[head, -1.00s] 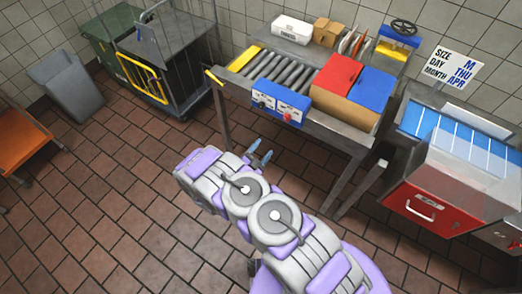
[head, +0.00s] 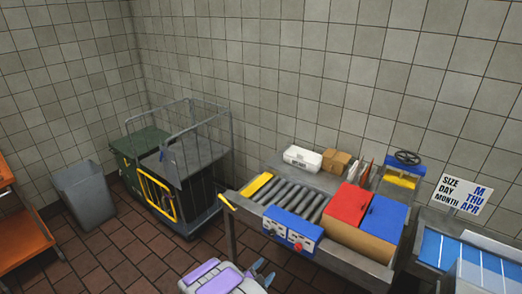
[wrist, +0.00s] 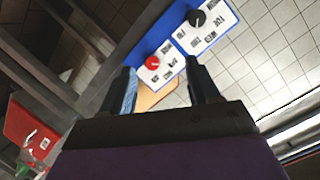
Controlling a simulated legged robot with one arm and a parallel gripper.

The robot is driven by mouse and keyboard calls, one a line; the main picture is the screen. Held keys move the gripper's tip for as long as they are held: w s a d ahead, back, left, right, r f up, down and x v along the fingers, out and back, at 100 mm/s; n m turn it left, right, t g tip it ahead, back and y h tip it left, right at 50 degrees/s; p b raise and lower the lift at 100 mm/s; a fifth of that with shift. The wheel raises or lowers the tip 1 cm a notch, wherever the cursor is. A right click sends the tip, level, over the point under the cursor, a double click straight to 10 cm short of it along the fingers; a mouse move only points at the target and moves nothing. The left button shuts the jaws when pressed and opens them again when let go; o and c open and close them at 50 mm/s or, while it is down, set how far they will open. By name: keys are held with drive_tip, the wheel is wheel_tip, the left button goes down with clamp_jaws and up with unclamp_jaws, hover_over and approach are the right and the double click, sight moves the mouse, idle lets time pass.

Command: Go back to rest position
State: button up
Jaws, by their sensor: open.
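My gripper (head: 262,274) shows at the bottom of the head view, in front of the roller table and below its blue control box (head: 292,230). Its two fingers are apart with nothing between them. In the wrist view my gripper (wrist: 165,90) is open and empty. The control box, with a red knob and a black knob, shows beyond the fingers (wrist: 185,42). Only the end part of my arm shows in the head view; the rest is below the frame.
The roller table (head: 300,197) carries a red and blue box (head: 365,215). A wheeled cage cart (head: 185,175), a grey bin (head: 85,195) and an orange table (head: 20,225) stand to the left. A size and date sign (head: 463,195) stands at the right. Brick floor (head: 130,250) is clear at the lower left.

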drive_tip(key=w+a+r+n+g+y+b, duration=0.1)
drive_tip(key=w+a+r+n+g+y, duration=0.25)
drive_tip(key=r+y, duration=0.4)
drive_tip(key=s+r+n+g+y+b, duration=0.1)
drive_tip(key=s+r+n+g, duration=0.1)
drive_tip(key=s+r, duration=0.35)
drive_tip(key=s+r+n+g+y, duration=0.2)
drive_tip(key=s+r, duration=0.1)
drive_tip(key=r, duration=0.5)
drive_tip(key=s+d+r+n+g, duration=0.2)
drive_tip(key=s+d, duration=0.3)
drive_tip(key=s, duration=0.7)
drive_tip(key=s+d+r+n+g+h+b, duration=0.1)
drive_tip(key=s+d+r, duration=0.3)
drive_tip(key=s, duration=0.9)
drive_tip(key=s+d+r+n+g+h+b, duration=0.1)
drive_tip(key=s+d+r+n+g, duration=0.2)
drive_tip(key=s+d, duration=0.4)
drive_tip(key=s+g, duration=0.1)
drive_tip(key=s, duration=0.5)
drive_tip(key=shift+d+r, duration=0.3)
drive_tip(key=shift+r, duration=0.05)
